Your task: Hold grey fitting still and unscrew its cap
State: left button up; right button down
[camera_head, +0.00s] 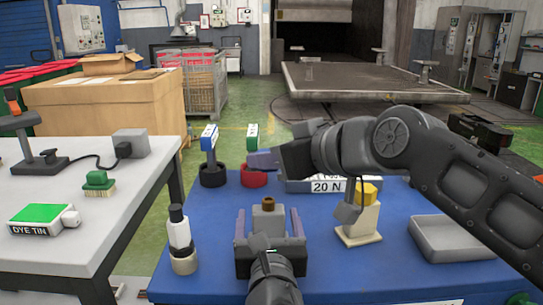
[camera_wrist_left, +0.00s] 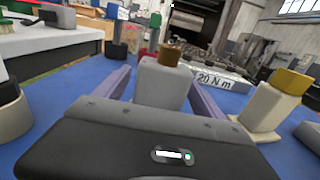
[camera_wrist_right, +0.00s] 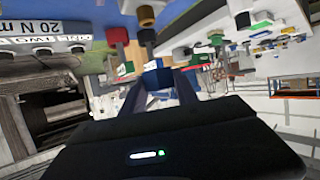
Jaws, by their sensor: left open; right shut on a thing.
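The grey fitting (camera_head: 268,222) stands upright on the blue table with a narrow brown stub (camera_head: 268,203) on top. The fitting also shows in the left wrist view (camera_wrist_left: 161,84). My left gripper (camera_head: 269,226) is open, its fingers on both sides of the fitting with gaps. My right gripper (camera_head: 256,159) comes in from the right, above and behind the fitting, with its fingers pointing left. In the right wrist view it is shut on a dark blue piece (camera_wrist_right: 158,77), which looks like a cap. The fingers hide much of it in the head view.
A cream fitting with a yellow cap (camera_head: 361,218) stands to the right, near a grey tray (camera_head: 450,240). A bottle (camera_head: 180,230) stands left. A blue-topped tool (camera_head: 209,140) and a green-topped tool (camera_head: 253,135) stand behind.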

pick_arm(q)
jog(key=s, duration=1)
jog(key=shift+s+d, duration=0.1)
jog(key=shift+d, duration=0.05)
